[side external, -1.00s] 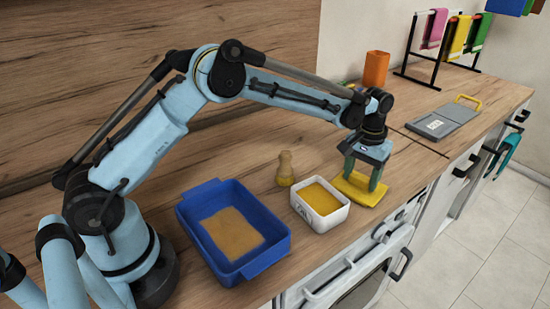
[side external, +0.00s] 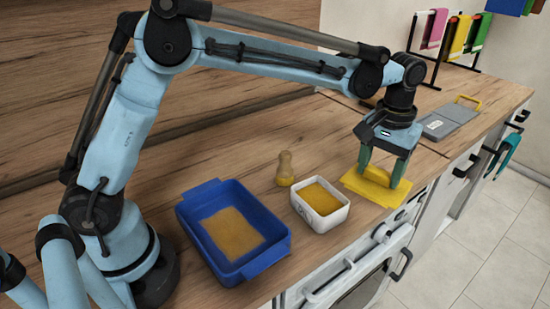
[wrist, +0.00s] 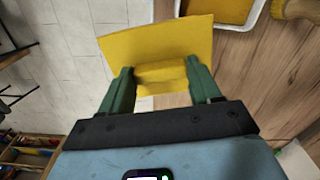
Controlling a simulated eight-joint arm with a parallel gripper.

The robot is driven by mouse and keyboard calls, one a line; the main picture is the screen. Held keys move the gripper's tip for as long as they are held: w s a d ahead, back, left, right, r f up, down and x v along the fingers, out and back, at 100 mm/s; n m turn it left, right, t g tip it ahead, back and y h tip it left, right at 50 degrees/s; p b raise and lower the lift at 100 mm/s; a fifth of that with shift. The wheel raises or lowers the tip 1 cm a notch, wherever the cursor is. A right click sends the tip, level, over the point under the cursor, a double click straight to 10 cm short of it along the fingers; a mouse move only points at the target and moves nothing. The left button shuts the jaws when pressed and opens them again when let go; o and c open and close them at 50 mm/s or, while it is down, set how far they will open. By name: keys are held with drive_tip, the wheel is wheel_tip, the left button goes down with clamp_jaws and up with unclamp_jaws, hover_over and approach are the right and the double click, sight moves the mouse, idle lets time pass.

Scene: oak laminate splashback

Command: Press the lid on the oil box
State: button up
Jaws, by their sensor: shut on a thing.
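The oil box is a small white open box (side external: 336,219) with dark lettering on its front and a yellow filling (side external: 319,198). It stands on the wooden counter. The yellow lid (side external: 370,187) is to its right in the side view, apart from it. My gripper (side external: 381,174) is shut on the lid's raised grip, with a green finger on each side. In the wrist view, my gripper (wrist: 160,76) pinches the grip and the lid (wrist: 150,44) spreads out beyond the fingers. The box (wrist: 221,24) shows at the top there, partly behind the lid and cut off.
A blue tray (side external: 266,263) with a tan bottom stands left of the box. A wooden brush-like object (side external: 285,169) stands just behind the box. A grey board with a yellow handle (side external: 449,122) lies farther right. The counter's front edge is close to the lid and box.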

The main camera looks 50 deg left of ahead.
drive_tip(key=shift+s+d+r, duration=0.3)
drive_tip(key=shift+d, duration=0.15)
drive_tip(key=shift+s+r, duration=0.2)
drive_tip(key=shift+s, duration=0.05)
drive_tip(key=s+a+r+m, duration=0.2)
drive_tip(key=s+a+m, duration=0.1)
drive_tip(key=s+a, duration=0.5)
drive_tip(key=shift+w+a+f, duration=0.15)
drive_tip(key=shift+w+f, duration=0.1)
drive_tip(key=shift+f, duration=0.9)
drive_tip(key=shift+w+a+f, duration=0.1)
drive_tip(key=shift+w+f, duration=0.15)
drive_tip(key=shift+f, duration=0.85)
drive_tip(key=shift+w+a+f, duration=0.15)
drive_tip(key=shift+w+f, duration=0.1)
drive_tip(key=shift+f, duration=0.9)
drive_tip(key=shift+f, duration=0.6)
drive_tip(key=o, duration=1.3)
drive_tip(key=shift+c, duration=0.2)
drive_tip(key=shift+r, duration=0.1)
